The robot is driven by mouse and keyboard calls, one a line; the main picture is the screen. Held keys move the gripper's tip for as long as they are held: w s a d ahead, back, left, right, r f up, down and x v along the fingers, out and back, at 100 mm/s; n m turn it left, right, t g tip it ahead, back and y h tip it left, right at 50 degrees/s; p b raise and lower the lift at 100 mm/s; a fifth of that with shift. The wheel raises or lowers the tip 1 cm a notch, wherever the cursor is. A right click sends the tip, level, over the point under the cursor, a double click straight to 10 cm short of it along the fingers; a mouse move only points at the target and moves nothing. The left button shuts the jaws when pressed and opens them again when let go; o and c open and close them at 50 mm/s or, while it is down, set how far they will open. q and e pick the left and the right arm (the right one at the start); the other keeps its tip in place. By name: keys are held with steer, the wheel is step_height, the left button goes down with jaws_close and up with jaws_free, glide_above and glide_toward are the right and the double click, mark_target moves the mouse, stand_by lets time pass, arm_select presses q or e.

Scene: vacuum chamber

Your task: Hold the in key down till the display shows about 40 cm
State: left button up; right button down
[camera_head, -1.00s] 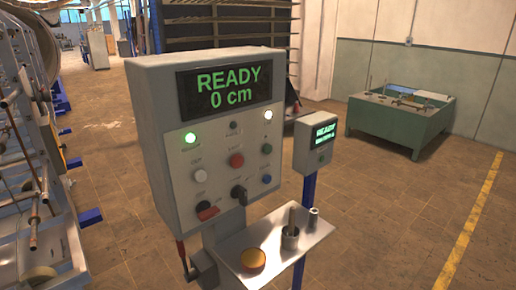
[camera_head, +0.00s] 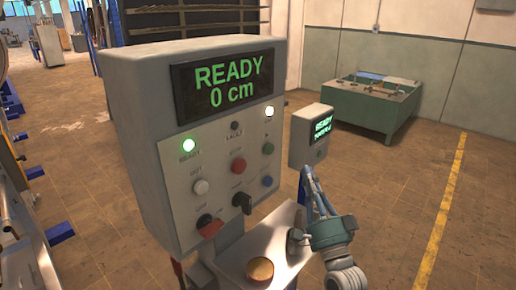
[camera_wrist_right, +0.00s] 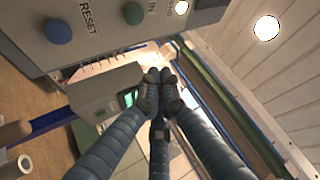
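The grey control box (camera_head: 120,125) has a display (camera_head: 228,83) that reads READY, 0 cm. The in key is the green button (camera_head: 268,148) at the panel's right; it shows beside the word IN at the top of the right wrist view (camera_wrist_right: 133,13). My right gripper (camera_head: 309,173) is right of the box and apart from the key, in front of the small display box. In the right wrist view its blue-grey fingers (camera_wrist_right: 160,80) meet at their tips with nothing seen between them. My left gripper is not in view.
The panel also has a white OUT button (camera_head: 201,187), a red stop button (camera_head: 237,166), a blue RESET button (camera_head: 267,181) and a black switch (camera_head: 242,202). A small display box (camera_head: 305,135) stands to the right. A metal shelf (camera_head: 290,218) with an orange-yellow knob (camera_head: 260,270) is below.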

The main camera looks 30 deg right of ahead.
mark_target(270, 149)
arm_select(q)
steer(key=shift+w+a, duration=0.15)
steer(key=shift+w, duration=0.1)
arm_select(e)
steer(key=r, duration=0.2)
steer(key=shift+s+a+r+m+t, duration=0.1)
steer(key=shift+s+r+m+t, duration=0.1)
steer(key=shift+r+m+t, duration=0.1)
steer(key=shift+w, duration=0.1)
arm_select(q)
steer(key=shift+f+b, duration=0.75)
steer(key=shift+b, duration=0.05)
arm_select(e)
steer(key=w+a, duration=0.3)
steer(key=w, duration=0.5)
steer(key=shift+a, duration=0.2)
steer(key=shift+w, duration=0.1)
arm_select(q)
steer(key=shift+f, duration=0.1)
arm_select(e)
steer(key=shift+w+a, duration=0.2)
steer(key=shift+w, duration=0.15)
